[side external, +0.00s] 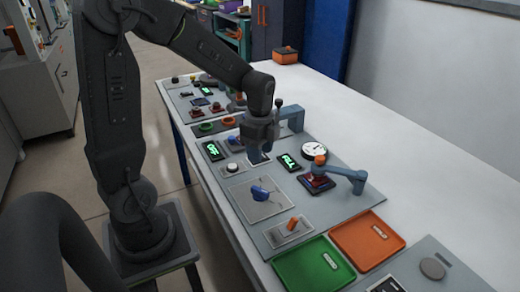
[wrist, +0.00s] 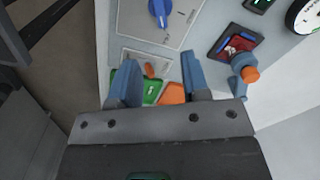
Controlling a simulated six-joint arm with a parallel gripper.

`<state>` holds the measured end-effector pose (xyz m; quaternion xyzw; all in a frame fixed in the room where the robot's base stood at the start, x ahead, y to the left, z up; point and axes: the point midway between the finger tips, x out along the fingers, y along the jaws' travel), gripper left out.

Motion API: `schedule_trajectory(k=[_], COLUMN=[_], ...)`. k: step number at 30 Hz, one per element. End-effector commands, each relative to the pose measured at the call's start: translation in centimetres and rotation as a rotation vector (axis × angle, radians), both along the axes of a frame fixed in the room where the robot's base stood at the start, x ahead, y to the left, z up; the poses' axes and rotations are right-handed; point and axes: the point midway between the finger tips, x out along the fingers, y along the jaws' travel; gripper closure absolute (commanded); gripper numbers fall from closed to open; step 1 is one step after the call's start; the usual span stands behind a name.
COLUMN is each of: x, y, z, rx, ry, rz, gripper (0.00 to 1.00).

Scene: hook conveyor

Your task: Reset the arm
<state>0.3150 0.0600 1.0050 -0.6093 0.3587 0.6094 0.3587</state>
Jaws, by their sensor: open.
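My gripper (side external: 258,153) hangs above the grey control panel (side external: 235,190), pointing down. In the wrist view its two blue fingers (wrist: 159,78) are spread apart with nothing held between them. My dark arm is bent over the table's left edge. Below and nearer the camera is a blue knob (side external: 262,192) on a light plate; it also shows at the top of the wrist view (wrist: 158,12). The panel area right under my gripper is partly hidden in the side view.
A blue bracket (side external: 345,172) with an orange ball stands beside a dark pad (side external: 316,183). A green tray (side external: 300,268) and an orange tray (side external: 355,238) lie at the near end. A round gauge (side external: 313,148) and lit displays stand nearby. The white table (side external: 400,165) is clear on the right.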

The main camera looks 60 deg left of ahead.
Motion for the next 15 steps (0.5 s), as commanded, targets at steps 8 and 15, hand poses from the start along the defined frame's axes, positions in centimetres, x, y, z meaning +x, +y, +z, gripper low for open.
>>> schedule_trajectory(k=[8,15], x=[-0.1,-2.5], y=[-0.3,-4.2], z=[0.5,5.5], rx=[0.004,0.012], ry=[-0.014,-0.165], rz=[0.02,0.312], gripper=[0.57,0.57])
